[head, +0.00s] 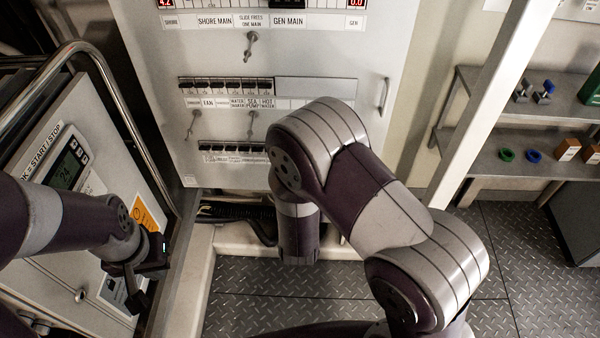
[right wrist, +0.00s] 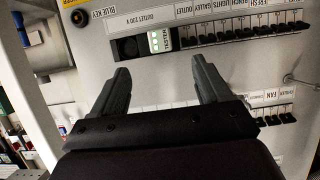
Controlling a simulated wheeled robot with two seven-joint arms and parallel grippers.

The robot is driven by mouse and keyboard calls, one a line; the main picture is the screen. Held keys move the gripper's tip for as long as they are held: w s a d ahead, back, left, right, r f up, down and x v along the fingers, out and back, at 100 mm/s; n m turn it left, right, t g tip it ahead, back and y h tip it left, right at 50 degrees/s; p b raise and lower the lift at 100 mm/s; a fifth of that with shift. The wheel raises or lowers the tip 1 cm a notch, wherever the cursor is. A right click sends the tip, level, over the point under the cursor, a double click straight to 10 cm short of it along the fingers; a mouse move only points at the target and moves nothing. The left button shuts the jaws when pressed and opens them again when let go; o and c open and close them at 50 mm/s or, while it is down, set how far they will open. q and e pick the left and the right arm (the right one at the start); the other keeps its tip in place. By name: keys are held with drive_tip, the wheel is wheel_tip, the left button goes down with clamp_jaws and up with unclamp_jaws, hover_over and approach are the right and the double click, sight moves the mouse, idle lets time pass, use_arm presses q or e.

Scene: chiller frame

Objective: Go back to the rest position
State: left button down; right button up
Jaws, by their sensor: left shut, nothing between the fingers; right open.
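My left gripper (head: 138,284) is at the lower left of the head view, shut and empty, in front of the grey control box (head: 55,160) with a small display. My right arm crosses the middle of the head view, in front of the white electrical panel (head: 330,60); its gripper is hidden there. In the right wrist view my right gripper (right wrist: 160,85) is open, its two dark fingers apart with nothing between them. Beyond the fingers the panel (right wrist: 160,75) shows with a tester (right wrist: 160,42) and a row of black breakers (right wrist: 245,28).
A metal rail (head: 105,75) curves around the control box at the left. Shelves (head: 505,115) at the right hold small coloured items, including a green ring (head: 507,155) and a blue ring (head: 533,156). A slanted white post (head: 490,100) stands before them. The tread-plate floor (head: 525,245) is clear at the right.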

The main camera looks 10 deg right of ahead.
drive_tip(key=s+a+f+n+g+y+p, duration=0.2)
drive_tip(key=s+a+f+n+g+y, duration=0.15)
drive_tip(key=s+g, duration=0.55)
drive_tip(key=s+d+r+g+p, duration=0.1)
drive_tip(key=s+d+r+p, duration=0.1)
drive_tip(key=r, duration=0.6)
drive_tip(key=s+d+r+g+p, duration=0.1)
drive_tip(key=s+d+r+p, duration=0.2)
drive_tip(key=s+d+r, duration=0.2)
wheel_tip(320, 180, up, 3)
drive_tip(key=shift+d+r, duration=0.1)
drive_tip(key=shift+d, duration=0.7)
